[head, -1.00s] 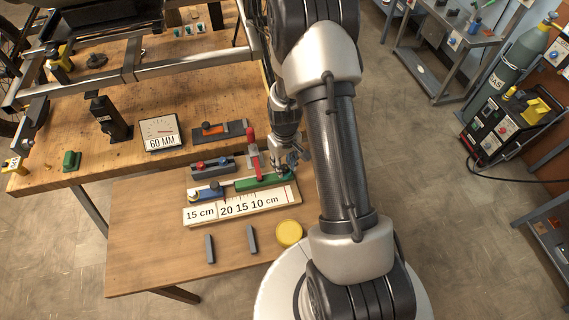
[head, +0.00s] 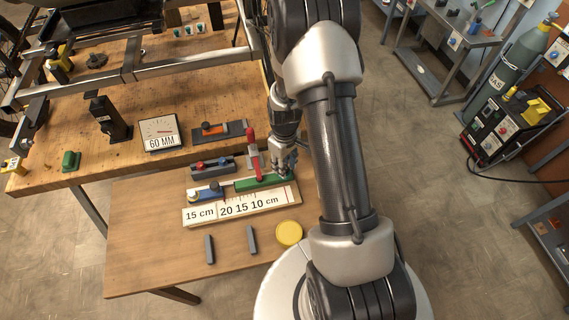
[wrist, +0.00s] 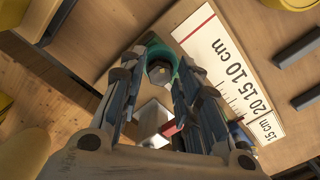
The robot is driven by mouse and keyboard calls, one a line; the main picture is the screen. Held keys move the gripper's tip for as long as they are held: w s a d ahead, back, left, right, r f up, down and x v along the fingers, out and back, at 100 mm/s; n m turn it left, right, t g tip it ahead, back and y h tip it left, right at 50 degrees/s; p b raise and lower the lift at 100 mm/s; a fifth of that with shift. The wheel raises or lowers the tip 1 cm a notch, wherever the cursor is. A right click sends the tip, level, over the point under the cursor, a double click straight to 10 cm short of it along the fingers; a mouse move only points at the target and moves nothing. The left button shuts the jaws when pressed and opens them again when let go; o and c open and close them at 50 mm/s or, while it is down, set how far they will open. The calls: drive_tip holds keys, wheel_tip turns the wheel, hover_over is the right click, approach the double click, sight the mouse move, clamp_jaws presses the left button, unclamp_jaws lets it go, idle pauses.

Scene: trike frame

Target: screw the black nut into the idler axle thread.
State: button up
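My gripper (head: 284,161) points down at the right end of the green block (head: 262,181) on the small front table. In the wrist view, its two fingers (wrist: 157,75) stand on either side of a dark round piece (wrist: 160,71), perhaps the black nut, with a green rim (wrist: 160,50) around its far side. A bright metal piece (wrist: 152,122) lies between the fingers, nearer the palm. Whether the fingers touch the dark piece is not clear. The axle thread cannot be made out, being hidden by the fingers or too small.
A red upright handle (head: 252,142) stands close left of my gripper. The white ruler board (head: 240,207) lies in front, with a yellow round lid (head: 289,233) and two grey bars (head: 209,249) nearby. A dial marked 60 MM (head: 160,133) stands on the larger workbench.

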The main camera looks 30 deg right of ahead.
drive_tip(key=shift+n, duration=0.9)
drive_tip(key=shift+n, duration=0.9)
drive_tip(key=shift+n, duration=0.8)
drive_tip(key=shift+c, duration=0.5)
